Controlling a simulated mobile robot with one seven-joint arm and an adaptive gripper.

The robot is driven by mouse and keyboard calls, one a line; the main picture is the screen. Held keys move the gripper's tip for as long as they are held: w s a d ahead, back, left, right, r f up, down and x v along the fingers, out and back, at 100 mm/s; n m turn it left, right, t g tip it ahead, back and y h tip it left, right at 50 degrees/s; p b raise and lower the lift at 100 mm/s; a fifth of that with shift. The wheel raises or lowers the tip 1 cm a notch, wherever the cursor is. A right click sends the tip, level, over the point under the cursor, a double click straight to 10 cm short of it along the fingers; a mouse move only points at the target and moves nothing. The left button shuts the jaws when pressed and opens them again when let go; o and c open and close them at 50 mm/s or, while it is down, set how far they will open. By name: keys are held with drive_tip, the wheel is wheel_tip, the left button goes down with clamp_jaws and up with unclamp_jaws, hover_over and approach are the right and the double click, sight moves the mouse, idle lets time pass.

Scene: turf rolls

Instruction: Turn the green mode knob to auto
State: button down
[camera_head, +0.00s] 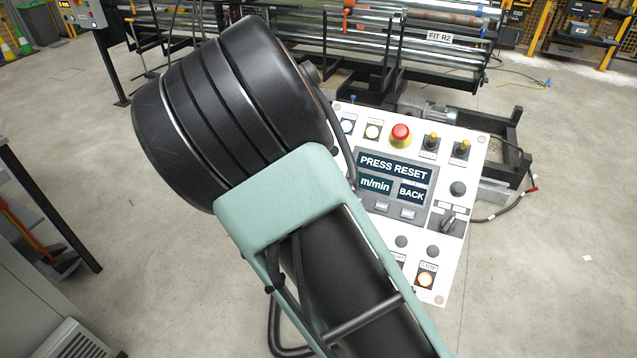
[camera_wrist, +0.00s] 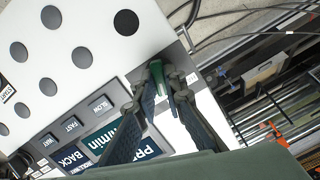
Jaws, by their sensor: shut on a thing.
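The white control panel (camera_head: 465,150) stands tilted in front of me in the head view and also fills the upper left of the wrist view (camera_wrist: 80,30). In the wrist view, my gripper (camera_wrist: 166,76) reaches down to the panel's edge beside the screen. Its two fingers are closed around the green mode knob (camera_wrist: 157,73), of which only a small part shows between the fingertips. The knob's pointer and its position labels are hidden, so I cannot tell its setting. In the head view my arm covers the knob and the fingers.
The panel's screen (camera_head: 394,178) reads PRESS RESET, m/min and BACK. A roller machine (camera_head: 400,45) stands behind; cables lie right.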

drive_tip(key=m+p, duration=0.1)
drive_tip(key=m, duration=0.3)
drive_tip(key=shift+s+m, duration=0.1)
drive_tip(key=shift+m, duration=0.3)
drive_tip(key=shift+t, duration=0.3)
drive_tip(key=c, duration=2)
unclamp_jaws()
drive_tip(key=shift+d+v, duration=0.1)
drive_tip(key=shift+v, duration=2.9)
drive_tip(key=shift+d+v, duration=0.15)
drive_tip(key=shift+v, duration=2.85)
